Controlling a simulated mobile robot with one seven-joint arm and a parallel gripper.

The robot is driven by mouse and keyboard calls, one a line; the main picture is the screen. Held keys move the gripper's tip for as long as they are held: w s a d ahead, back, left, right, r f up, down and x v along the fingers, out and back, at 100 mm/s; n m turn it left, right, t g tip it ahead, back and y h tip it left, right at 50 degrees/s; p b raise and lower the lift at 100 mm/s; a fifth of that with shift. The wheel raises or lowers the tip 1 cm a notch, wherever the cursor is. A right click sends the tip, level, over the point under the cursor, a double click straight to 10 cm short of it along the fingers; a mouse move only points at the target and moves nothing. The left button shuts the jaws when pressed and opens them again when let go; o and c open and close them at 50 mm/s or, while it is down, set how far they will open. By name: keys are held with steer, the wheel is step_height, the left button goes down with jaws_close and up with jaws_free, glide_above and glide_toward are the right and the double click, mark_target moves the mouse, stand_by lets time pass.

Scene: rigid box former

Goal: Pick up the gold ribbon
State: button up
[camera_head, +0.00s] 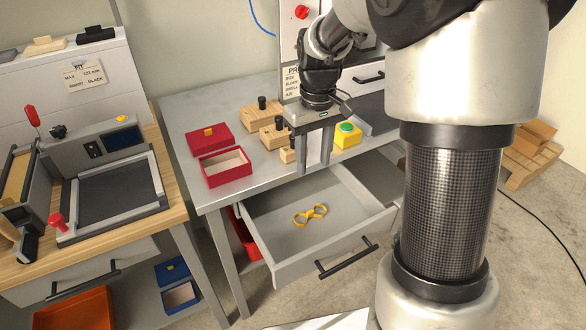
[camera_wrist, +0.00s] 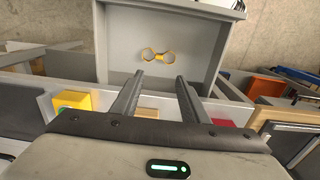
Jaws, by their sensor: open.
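The gold ribbon (camera_head: 310,214), shaped like a bow with two loops, lies on the floor of an open grey drawer (camera_head: 275,238). In the wrist view the ribbon (camera_wrist: 157,55) lies beyond my fingertips, a little left of the middle, inside the drawer (camera_wrist: 205,45). My gripper (camera_head: 314,168) points down above the back edge of the drawer, near the front of the grey table. In the wrist view my gripper (camera_wrist: 160,80) has its two fingers apart with nothing between them. It is not touching the ribbon.
Wooden blocks with black knobs (camera_head: 263,116), a red box (camera_head: 226,167), its red lid (camera_head: 208,139) and a yellow box with a green button (camera_head: 347,135) stand on the grey table (camera_head: 180,115). The drawer's black handle (camera_head: 347,258) faces front. The drawer floor around the ribbon is clear.

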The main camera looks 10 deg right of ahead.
steer(key=b, duration=0.3)
glide_above(310, 211)
step_height(310, 211, down, 12)
steer(key=shift+s+f, duration=0.1)
steer(key=shift+s, duration=0.05)
step_height(310, 211, down, 6)
steer(key=shift+r+b, duration=0.2)
steer(key=shift+b, duration=0.5)
steer(key=shift+w, duration=0.2)
jaws_close()
